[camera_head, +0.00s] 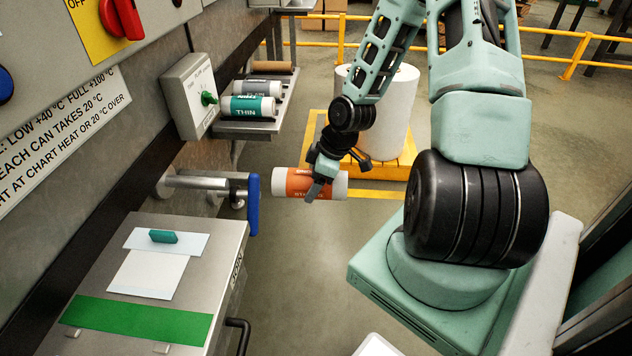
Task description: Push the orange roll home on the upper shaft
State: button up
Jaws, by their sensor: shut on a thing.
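The orange roll (298,184), with white ends and printed lettering, is held roughly level in the air in the middle of the view. My gripper (317,188) is shut around the roll from above and covers part of it towards its right end. A grey metal shaft (208,181) sticks out from the machine wall at the left, with a blue upright part (253,205) at its free end. The roll's left end faces this blue part with a small gap in the picture. A second shaft below is not clearly visible.
A shelf (250,127) behind holds a teal roll (248,106), a grey roll and a brown tube. A steel bench (120,225) with paper sheets and a green strip is at lower left. A large white roll (394,112) stands on a yellow pallet behind my arm.

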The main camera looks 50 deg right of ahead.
aim_at(203, 178)
jog(key=shift+b+x, duration=1.05)
jog(key=shift+x, duration=0.1)
jog(key=shift+f, duration=0.1)
jog(key=shift+w+a+b, duration=0.65)
jog(key=shift+w+a, duration=0.2)
jog(key=shift+w, duration=0.25)
jog(key=shift+w+a+b, duration=0.7)
jog(key=shift+w+a, duration=0.15)
jog(key=shift+w, duration=0.25)
jog(key=shift+w+a+b, duration=0.65)
jog(key=shift+w+a, duration=0.2)
jog(key=shift+w, duration=0.2)
jog(key=shift+w+a+b, duration=0.25)
jog(key=shift+w+a, duration=1.8)
jog(key=shift+w, duration=0.55)
jog(key=shift+w+a+b, duration=0.2)
jog(key=shift+w+a, duration=1.85)
jog(key=shift+w, duration=0.6)
jog(key=shift+w+a+b, duration=0.25)
jog(key=shift+w+a, duration=1.8)
jog(key=shift+w, duration=0.55)
jog(key=shift+w, duration=0.1)
jog(key=o, duration=1.4)
